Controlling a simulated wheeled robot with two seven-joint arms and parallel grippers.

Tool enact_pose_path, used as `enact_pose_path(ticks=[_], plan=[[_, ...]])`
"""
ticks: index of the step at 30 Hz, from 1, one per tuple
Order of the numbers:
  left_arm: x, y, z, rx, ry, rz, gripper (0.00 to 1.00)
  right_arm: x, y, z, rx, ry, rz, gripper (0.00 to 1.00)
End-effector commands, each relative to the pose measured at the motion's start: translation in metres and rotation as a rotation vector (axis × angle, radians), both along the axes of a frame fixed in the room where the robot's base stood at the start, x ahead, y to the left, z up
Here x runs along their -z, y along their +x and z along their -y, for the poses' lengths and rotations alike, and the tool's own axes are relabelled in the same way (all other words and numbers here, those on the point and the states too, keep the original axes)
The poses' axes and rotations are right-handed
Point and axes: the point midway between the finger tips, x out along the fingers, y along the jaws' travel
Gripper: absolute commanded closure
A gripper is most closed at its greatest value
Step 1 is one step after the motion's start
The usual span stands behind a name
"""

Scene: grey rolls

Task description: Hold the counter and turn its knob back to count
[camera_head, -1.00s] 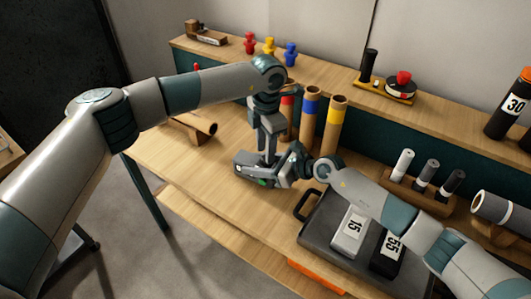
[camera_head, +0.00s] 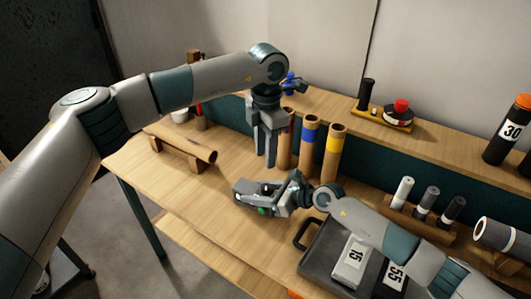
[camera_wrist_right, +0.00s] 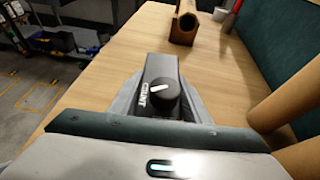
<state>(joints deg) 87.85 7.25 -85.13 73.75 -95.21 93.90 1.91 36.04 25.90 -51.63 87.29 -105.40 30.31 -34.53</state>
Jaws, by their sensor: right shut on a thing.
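The counter (camera_wrist_right: 151,76) is a small dark device with "COUNT" lettering and a round black knob (camera_wrist_right: 161,99) bearing a white pointer line. My right gripper (camera_wrist_right: 160,100) is shut on it, one finger on each side, low over the bench. In the head view, my right gripper (camera_head: 250,188) largely hides the counter. My left gripper (camera_head: 265,160) points down behind and above the right gripper, clear of the knob. A gap shows between its two fingers, and I see nothing between them.
A tube on a wooden cradle (camera_head: 180,150) lies to the left. A dark tray (camera_head: 318,252) with weights is at the right. The bench front is clear.

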Motion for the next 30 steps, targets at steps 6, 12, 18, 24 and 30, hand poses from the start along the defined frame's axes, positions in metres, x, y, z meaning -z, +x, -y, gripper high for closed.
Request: enact_pose_path(ticks=[6,12,18,24,30], plan=[[0.004,-0.003,0.000,-0.018,-0.008,0.005,0.67,0.001,-0.001,0.000,-0.001,0.000,-0.002,0.88],[0.014,-0.015,-0.001,-0.105,-0.047,0.038,0.67,0.001,-0.001,0.000,-0.001,0.000,-0.002,0.88],[0.021,-0.029,-0.006,-0.277,-0.137,0.107,0.67,0.001,-0.001,0.000,-0.001,0.000,-0.002,0.88],[0.018,-0.037,-0.017,-0.473,-0.248,0.180,0.67,0.001,-0.001,0.000,-0.001,0.000,-0.002,0.88],[0.011,-0.040,-0.026,-0.597,-0.322,0.222,0.67,0.001,-0.001,0.000,-0.001,0.000,-0.002,0.88]])
